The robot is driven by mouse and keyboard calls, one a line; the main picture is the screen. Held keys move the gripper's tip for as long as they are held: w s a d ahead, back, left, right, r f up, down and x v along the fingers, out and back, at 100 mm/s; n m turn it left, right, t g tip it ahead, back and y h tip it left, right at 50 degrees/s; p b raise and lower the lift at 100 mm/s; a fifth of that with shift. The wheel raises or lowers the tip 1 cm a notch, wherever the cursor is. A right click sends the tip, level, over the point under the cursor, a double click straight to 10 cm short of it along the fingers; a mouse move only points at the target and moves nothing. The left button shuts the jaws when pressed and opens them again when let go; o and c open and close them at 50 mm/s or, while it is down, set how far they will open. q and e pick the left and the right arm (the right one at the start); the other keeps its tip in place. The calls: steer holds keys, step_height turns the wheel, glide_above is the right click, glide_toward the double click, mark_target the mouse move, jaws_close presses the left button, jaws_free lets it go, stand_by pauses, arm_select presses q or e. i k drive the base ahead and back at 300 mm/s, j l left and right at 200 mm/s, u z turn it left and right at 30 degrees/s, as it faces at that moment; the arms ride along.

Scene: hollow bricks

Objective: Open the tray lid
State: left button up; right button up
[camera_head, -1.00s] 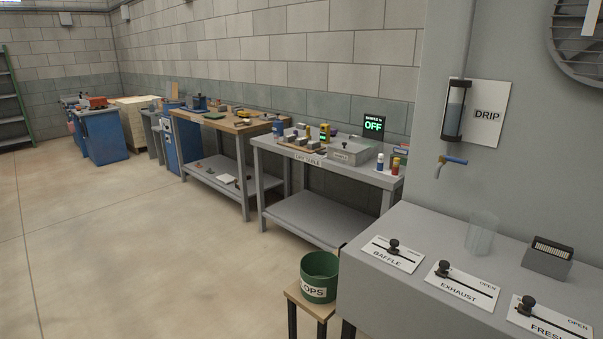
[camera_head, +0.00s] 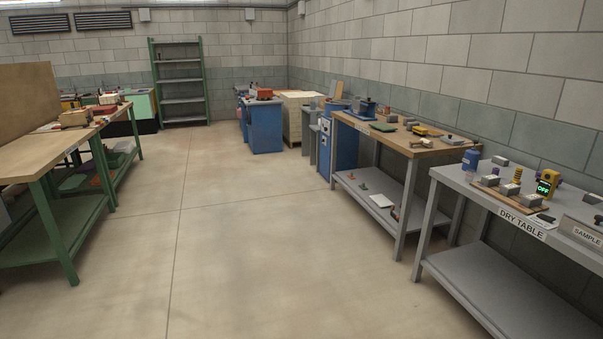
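A grey box labelled SAMPLE (camera_head: 584,231) stands on the grey dry table (camera_head: 450,178) and is cut off by the right edge of the picture. It may be the tray; a dark knob or handle shows at its top, and I cannot tell whether its lid is shut. Neither of my grippers is in view.
A wooden-topped bench (camera_head: 395,141) stands beyond the dry table along the right wall. A green-framed workbench (camera_head: 35,160) stands at the left. Blue cabinets (camera_head: 264,127) and a green shelf rack (camera_head: 181,90) are at the back. The floor (camera_head: 230,240) between is open.

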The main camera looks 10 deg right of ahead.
mark_target(450, 138)
steer(key=i+j, duration=0.15)
steer(key=i, duration=0.95)
steer(key=i+j+u, duration=0.1)
steer(key=i, duration=0.95)
steer(key=i+l+z, duration=0.15)
steer(key=i+z, duration=0.7)
steer(key=i, duration=0.25)
steer(key=i+j+z, duration=0.2)
steer(key=i+z, duration=0.25)
steer(key=i+j+z, duration=0.4)
steer(key=i, duration=0.15)
